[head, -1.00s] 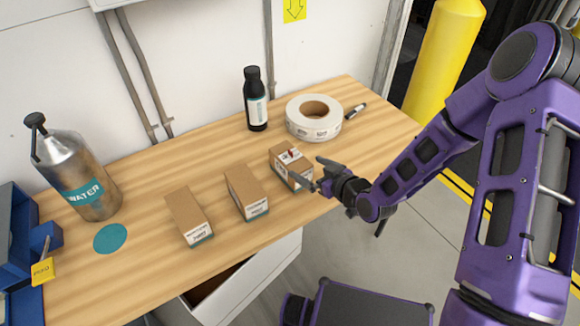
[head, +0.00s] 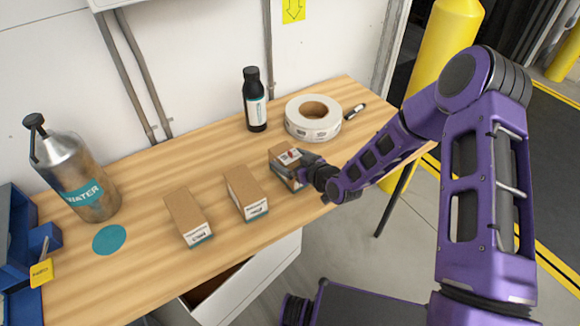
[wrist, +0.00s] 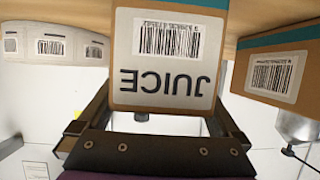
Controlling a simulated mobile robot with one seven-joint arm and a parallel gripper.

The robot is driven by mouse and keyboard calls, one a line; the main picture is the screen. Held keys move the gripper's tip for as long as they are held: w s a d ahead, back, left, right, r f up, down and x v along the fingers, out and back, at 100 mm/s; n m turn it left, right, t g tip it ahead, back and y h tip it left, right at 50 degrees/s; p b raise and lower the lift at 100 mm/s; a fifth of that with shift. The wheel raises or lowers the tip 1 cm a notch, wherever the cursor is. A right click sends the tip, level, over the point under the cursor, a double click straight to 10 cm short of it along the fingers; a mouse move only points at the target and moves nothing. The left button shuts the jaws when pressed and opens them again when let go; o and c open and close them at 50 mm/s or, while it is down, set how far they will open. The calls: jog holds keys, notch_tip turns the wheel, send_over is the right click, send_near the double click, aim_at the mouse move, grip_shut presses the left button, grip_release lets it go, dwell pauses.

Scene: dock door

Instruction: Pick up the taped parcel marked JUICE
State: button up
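The parcel marked JUICE (wrist: 170,60) fills the top middle of the wrist view, its label upside down there with a barcode. In the head view it is the rightmost carton (head: 283,155), with a white patch and a red mark on top, standing on the table. My gripper (head: 296,172) is at its right end and hides part of it. In the wrist view the two dark fingers (wrist: 165,108) lie either side of the parcel's near end. They look open around it; a firm grip does not show.
Two similar cartons (head: 187,218) (head: 245,192) stand to the left on the wooden table (head: 150,170). A black bottle (head: 255,100), label roll (head: 313,118) and marker (head: 355,111) are behind. A metal WATER bottle (head: 80,180), teal disc (head: 109,240) and blue bins (head: 15,235) are at left.

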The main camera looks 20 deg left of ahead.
jog(key=shift+r, duration=0.1)
jog(key=c, duration=1.5)
